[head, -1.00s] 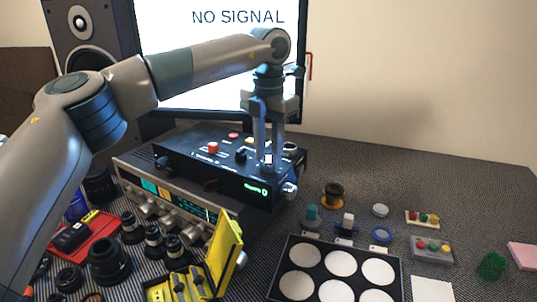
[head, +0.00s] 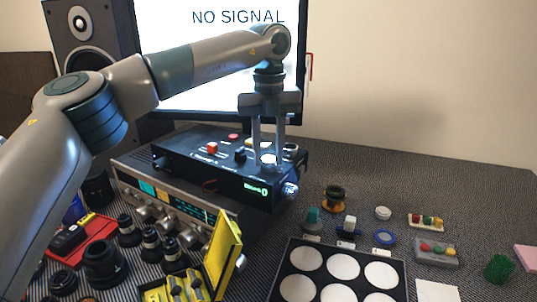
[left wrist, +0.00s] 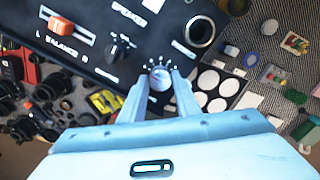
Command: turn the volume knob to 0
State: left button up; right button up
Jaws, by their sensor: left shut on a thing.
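The black control box (head: 222,178) stands on top of a silver receiver. A silver knob (head: 267,158) with a ring of white dial marks sits on its top panel; it also shows in the left wrist view (left wrist: 160,78). My left gripper (head: 268,152) points straight down over it, shut on the knob with one finger on each side. It also shows in the left wrist view (left wrist: 160,88). The green display (head: 256,190) on the box front ends in a 0; its word is too small to read surely. My right gripper is not in view.
A black switch knob (left wrist: 121,46) and an orange balance slider (left wrist: 70,28) sit near the gripped knob. The monitor (head: 220,60) stands behind. A black tray with white discs (head: 288,250), lenses and an open yellow case (head: 222,258) crowd the front.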

pick_arm(q)
jog(key=shift+r+n, duration=0.1)
jog(key=shift+n, duration=0.4)
jog(key=o, duration=1)
jog(key=shift+o, duration=0.2)
